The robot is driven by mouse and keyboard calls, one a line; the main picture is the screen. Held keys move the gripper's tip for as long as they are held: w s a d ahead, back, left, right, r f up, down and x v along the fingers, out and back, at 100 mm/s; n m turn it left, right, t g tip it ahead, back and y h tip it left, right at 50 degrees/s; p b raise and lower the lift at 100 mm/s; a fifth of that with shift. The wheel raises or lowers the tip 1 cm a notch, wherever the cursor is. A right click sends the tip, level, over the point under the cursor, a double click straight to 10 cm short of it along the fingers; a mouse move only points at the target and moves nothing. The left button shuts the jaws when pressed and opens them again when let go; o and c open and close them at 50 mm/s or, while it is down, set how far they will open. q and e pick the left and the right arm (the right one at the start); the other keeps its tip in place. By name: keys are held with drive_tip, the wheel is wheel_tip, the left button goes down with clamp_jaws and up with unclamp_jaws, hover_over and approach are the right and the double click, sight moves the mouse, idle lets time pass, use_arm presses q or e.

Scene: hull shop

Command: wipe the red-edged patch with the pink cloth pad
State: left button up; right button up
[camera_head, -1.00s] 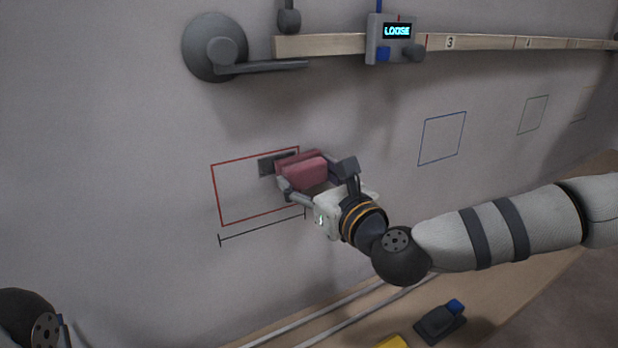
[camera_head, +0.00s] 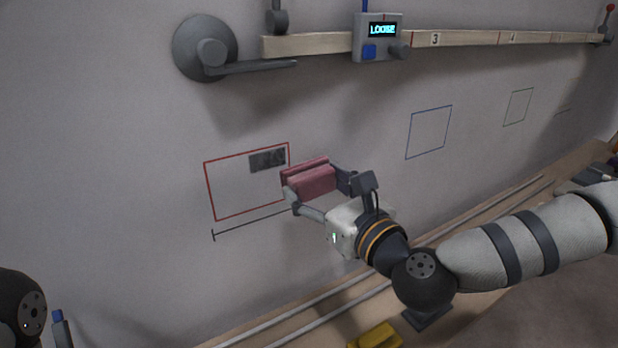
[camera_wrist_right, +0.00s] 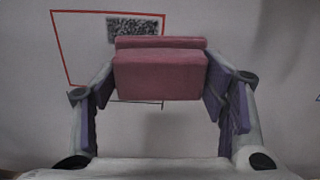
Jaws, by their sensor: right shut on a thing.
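The red-edged patch (camera_head: 232,190) is an outlined rectangle on the grey wall. A dark speckled smudge (camera_head: 267,160) lies in its upper right part; it also shows in the right wrist view (camera_wrist_right: 133,26). My right gripper (camera_head: 318,192) is shut on the pink cloth pad (camera_head: 312,181), at the patch's right edge. In the right wrist view the pad (camera_wrist_right: 160,75) sits between both fingers, just below the smudge. The pad seems apart from the wall, though the gap is hard to judge. Of my left arm only a dark joint shows at the lower left; its gripper is out of view.
A wooden rail (camera_head: 470,38) with a display box reading LOOSE (camera_head: 378,38) runs along the wall above. A grey lever handle (camera_head: 215,50) is at upper left. A blue-edged square (camera_head: 429,132) lies to the right. A yellow object (camera_head: 375,337) rests on the bench below.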

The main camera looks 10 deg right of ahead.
drive_tip(key=shift+f, duration=0.1)
drive_tip(key=v, duration=0.2)
drive_tip(key=p+v, duration=0.1)
drive_tip(key=v, duration=0.1)
drive_tip(key=shift+s+r, duration=0.25)
drive_tip(key=shift+s, duration=0.05)
use_arm(q)
drive_tip(key=shift+w+r, duration=0.55)
use_arm(e)
drive_tip(key=shift+s+d+f, duration=0.1)
drive_tip(key=shift+s+f, duration=0.05)
drive_tip(key=shift+s, duration=0.05)
use_arm(q)
drive_tip(key=shift+w+r+t+p, duration=0.3)
drive_tip(key=shift+w+r, duration=0.1)
use_arm(e)
drive_tip(key=v, duration=0.4)
